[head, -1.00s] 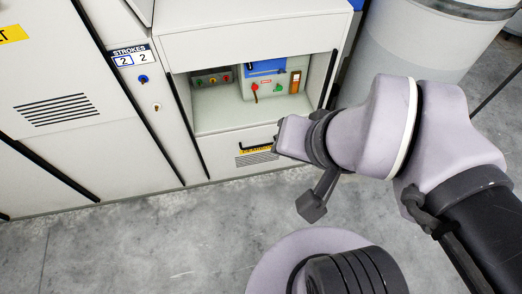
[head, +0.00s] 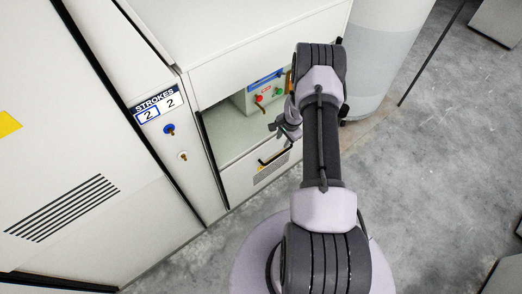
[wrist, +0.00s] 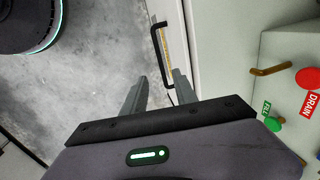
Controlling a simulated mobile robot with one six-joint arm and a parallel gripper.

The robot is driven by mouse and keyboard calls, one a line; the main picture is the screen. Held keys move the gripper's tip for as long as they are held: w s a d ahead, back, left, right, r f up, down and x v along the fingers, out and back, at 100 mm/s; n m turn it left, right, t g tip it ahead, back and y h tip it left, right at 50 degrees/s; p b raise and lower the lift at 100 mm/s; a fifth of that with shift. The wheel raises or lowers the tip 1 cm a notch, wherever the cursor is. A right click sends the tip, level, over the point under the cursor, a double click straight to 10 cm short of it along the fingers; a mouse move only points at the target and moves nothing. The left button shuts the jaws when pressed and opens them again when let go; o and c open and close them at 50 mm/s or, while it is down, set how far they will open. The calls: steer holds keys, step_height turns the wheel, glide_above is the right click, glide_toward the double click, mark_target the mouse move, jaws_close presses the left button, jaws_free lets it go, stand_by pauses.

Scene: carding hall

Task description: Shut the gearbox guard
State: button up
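The gearbox guard is most likely the pale panel (head: 240,183) under the open recess. It has a black bar handle (head: 275,154) and a yellow label. In the wrist view the black handle (wrist: 158,48) stands out from the panel's face, its near end in line with the gap between my fingers. My gripper (head: 277,126) is beside the recess, close above the handle in the head view. In the wrist view my gripper (wrist: 159,82) is open and empty, its two fingers apart. I cannot tell whether a finger touches the handle.
The recess holds a box with a red knob (head: 259,98) and a green knob (head: 278,91). The wrist view shows a red DRAIN knob (wrist: 308,78) and a brass lever (wrist: 270,70). A STROKES sign (head: 158,106) is left. Floor at right (head: 440,150) is clear.

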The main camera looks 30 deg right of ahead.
mark_target(277, 157)
steer(key=w+f+b, duration=0.1)
steer(key=f+b, duration=0.1)
steer(key=f, duration=0.3)
steer(key=w+f+b, duration=0.1)
steer(key=f+b, duration=0.2)
steer(key=f, duration=0.3)
steer(key=w+f+b, duration=0.1)
steer(key=f+b, duration=0.1)
steer(key=f, duration=0.3)
steer(key=shift+f, duration=0.25)
jaws_close()
stand_by(0.4)
